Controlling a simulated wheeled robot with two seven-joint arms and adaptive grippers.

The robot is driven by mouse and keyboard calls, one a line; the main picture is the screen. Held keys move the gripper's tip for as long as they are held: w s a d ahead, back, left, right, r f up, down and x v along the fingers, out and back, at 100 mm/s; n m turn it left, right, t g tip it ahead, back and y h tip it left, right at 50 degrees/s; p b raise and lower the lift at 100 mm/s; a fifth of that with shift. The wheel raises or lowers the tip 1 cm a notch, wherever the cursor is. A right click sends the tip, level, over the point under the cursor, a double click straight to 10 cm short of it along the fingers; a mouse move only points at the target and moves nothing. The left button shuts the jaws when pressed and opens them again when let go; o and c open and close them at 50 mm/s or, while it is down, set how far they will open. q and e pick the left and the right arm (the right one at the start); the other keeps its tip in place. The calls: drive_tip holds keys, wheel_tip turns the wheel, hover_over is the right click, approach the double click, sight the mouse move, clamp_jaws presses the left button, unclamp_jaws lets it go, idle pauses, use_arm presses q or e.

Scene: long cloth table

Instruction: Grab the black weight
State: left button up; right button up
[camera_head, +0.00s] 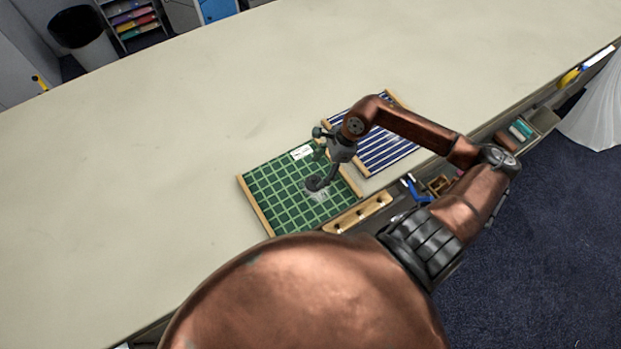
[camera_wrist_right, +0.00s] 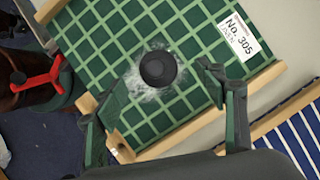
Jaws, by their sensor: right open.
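The black weight (camera_wrist_right: 158,69) is a small round dark disc in the right wrist view. It lies on a green checked cloth board (camera_wrist_right: 190,30), over a whitish patch. In the head view the board (camera_head: 275,195) lies near the table's front edge, and a dark shape at the weight's place is partly mixed with my fingers. My right gripper (camera_wrist_right: 161,78) is open, with one finger on each side of the weight in the wrist view and a gap to both. In the head view the right gripper (camera_head: 322,160) is over the board. My left gripper is not in view.
A blue striped board (camera_head: 375,150) lies beside the green one. A wooden strip with knobs (camera_head: 358,213) is at the table's front edge. Small bins and tools (camera_head: 440,185) hang along that edge. The pale table (camera_head: 150,190) is clear to the left and behind.

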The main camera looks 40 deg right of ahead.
sight(314, 180)
drive_tip(key=shift+x, duration=0.8)
drive_tip(key=x, duration=0.2)
drive_tip(key=p+x, duration=0.1)
drive_tip(key=x, duration=0.1)
drive_tip(key=shift+s+a+f, duration=0.1)
drive_tip(key=shift+s+a, duration=0.05)
drive_tip(key=shift+s, duration=0.1)
drive_tip(key=shift+f, duration=0.15)
drive_tip(key=c, duration=0.6)
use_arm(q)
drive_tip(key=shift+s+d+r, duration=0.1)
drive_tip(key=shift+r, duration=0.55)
use_arm(e)
drive_tip(key=shift+w, duration=0.1)
drive_tip(key=c, duration=1.1)
